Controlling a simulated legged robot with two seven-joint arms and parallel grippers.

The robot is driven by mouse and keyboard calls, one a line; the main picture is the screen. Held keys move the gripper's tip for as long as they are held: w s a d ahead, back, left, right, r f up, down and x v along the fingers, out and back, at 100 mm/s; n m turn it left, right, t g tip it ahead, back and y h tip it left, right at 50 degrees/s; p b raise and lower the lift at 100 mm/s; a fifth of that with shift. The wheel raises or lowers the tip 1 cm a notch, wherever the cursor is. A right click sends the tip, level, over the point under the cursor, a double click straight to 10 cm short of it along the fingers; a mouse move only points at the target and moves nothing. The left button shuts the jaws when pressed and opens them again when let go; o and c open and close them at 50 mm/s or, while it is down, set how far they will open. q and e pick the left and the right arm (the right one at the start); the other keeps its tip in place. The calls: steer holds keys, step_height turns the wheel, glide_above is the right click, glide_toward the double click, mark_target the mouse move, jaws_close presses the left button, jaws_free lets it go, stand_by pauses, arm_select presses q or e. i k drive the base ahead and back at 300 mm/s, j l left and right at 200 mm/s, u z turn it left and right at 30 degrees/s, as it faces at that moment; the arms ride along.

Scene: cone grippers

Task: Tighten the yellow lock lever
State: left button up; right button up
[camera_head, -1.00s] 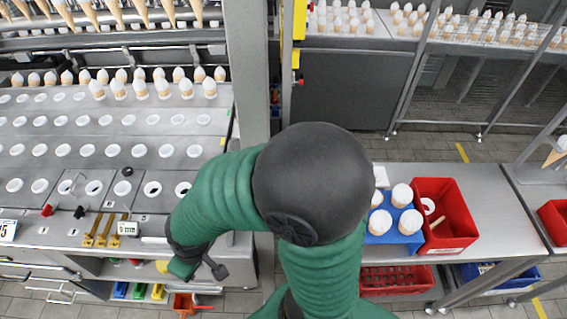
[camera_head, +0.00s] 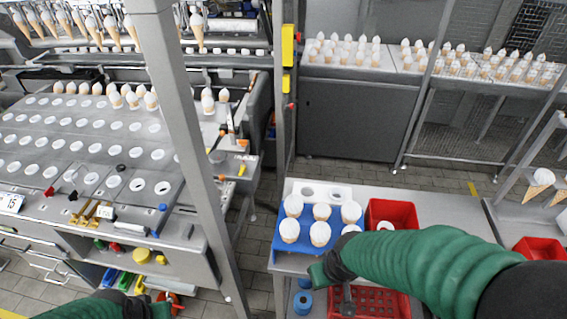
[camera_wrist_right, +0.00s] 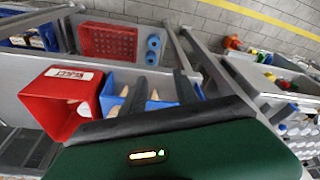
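Two yellow levers (camera_head: 86,212) lie side by side on the front of the left machine in the head view. A round yellow part (camera_head: 141,256) sits lower on its front, and a small yellow piece (camera_head: 242,170) is at its right end. I cannot tell which is the lock lever. My right gripper (camera_wrist_right: 160,74) shows two dark fingers spread apart, with nothing held, above the cart's blue tray. In the head view, it hangs in front of the cart. Part of my left arm shows at the bottom left; its gripper cannot be made out.
A steel post (camera_head: 185,110) stands between the left machine and the cart. The cart holds a blue tray (camera_head: 281,245) of white-topped cones and a red bin (camera_head: 392,213). A red crate (camera_head: 385,303) and blue rolls (camera_head: 303,302) are below. Floor shows between machine and cart.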

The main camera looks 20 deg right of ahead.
mark_target(243, 168)
steer(key=i+j+z, duration=0.3)
steer(key=k+j+u, duration=0.2)
steer(key=j, duration=0.2)
steer(key=i+j+u, duration=0.15)
steer(key=i, duration=0.7)
